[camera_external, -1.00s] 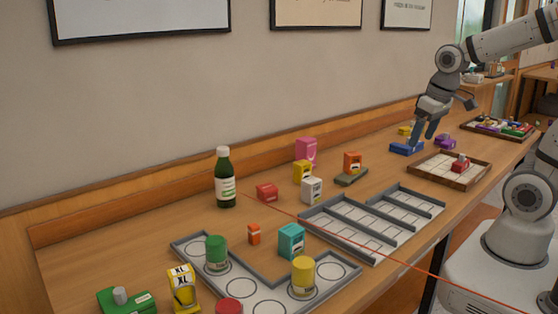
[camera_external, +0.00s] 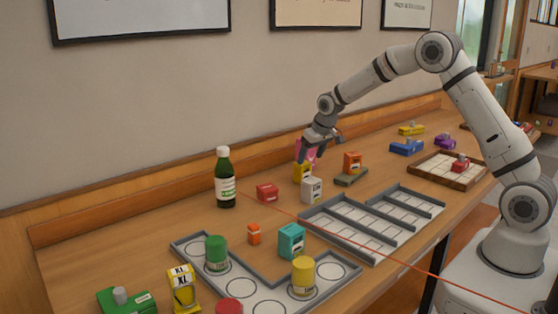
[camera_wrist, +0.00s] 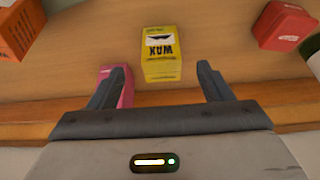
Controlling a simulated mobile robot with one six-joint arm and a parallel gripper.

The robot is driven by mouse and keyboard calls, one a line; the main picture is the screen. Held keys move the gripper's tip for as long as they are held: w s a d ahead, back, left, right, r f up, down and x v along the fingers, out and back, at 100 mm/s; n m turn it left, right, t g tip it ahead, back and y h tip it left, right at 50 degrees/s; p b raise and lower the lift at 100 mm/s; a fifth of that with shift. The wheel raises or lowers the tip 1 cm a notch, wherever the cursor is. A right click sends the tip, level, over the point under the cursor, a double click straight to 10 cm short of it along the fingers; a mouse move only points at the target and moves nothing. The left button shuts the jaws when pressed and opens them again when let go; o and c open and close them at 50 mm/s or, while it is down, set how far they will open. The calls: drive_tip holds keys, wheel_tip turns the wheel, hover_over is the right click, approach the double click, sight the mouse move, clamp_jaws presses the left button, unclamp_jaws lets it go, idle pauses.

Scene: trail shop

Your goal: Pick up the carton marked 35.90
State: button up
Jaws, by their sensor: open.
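No price 35.90 is readable on any carton, so I cannot tell which one it is. My gripper (camera_external: 313,156) hangs over the back of the table, in front of the pink carton (camera_external: 301,147) and above the yellow carton (camera_external: 302,173). In the wrist view the gripper (camera_wrist: 160,68) is open and empty. The yellow carton (camera_wrist: 161,62), with dark lettering and a white label, lies between and beyond its fingertips, apart from both. The pink carton (camera_wrist: 127,92) is partly hidden behind the left finger.
A white carton (camera_external: 312,190), a red carton (camera_external: 267,192) and an orange carton (camera_external: 352,161) stand close around. A green bottle (camera_external: 225,180) is to the left. Grey divided trays (camera_external: 375,247) and a teal carton (camera_external: 291,241) lie nearer the front. The wall is close behind.

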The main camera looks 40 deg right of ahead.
sight(302, 171)
drive_tip(key=x, duration=0.4)
drive_tip(key=w+p+x, duration=0.1)
drive_tip(key=x, duration=0.3)
drive_tip(key=shift+w+f, duration=0.1)
drive_tip(key=shift+c, duration=0.5)
